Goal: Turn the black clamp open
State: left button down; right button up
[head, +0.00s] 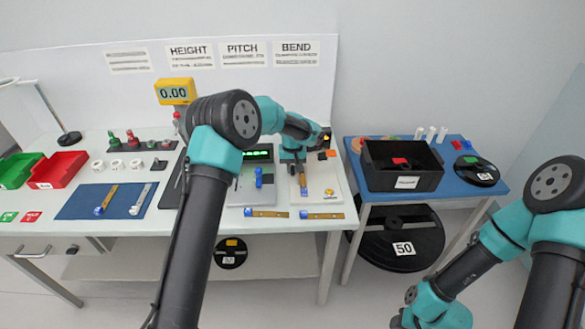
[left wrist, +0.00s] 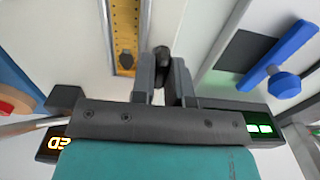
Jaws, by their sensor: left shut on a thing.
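The black clamp (left wrist: 162,54) is a small dark knob in the left wrist view, between the tips of my left gripper's fingers. My left gripper (left wrist: 163,72) is shut on it. In the head view my left gripper (head: 293,166) points down over the white station plate at the right end of the bench and hides the clamp. A yellow strip (head: 303,185) lies on that plate beside the fingers; it also shows in the left wrist view (left wrist: 125,35). My right arm is folded at the lower right of the head view, its fingers not visible.
A grey device with a green display (head: 257,154) and a blue handle (left wrist: 290,70) stands left of the gripper in the head view. A black bin (head: 404,184) stands on the blue table to the right. Two yellow strips with blue ends (head: 267,213) lie along the front edge.

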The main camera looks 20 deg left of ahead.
aim_at(292, 168)
pick_arm(q)
jog(key=c, duration=1.1)
grip_release()
notch_tip(292, 168, up, 18)
jog(key=shift+f, duration=0.25)
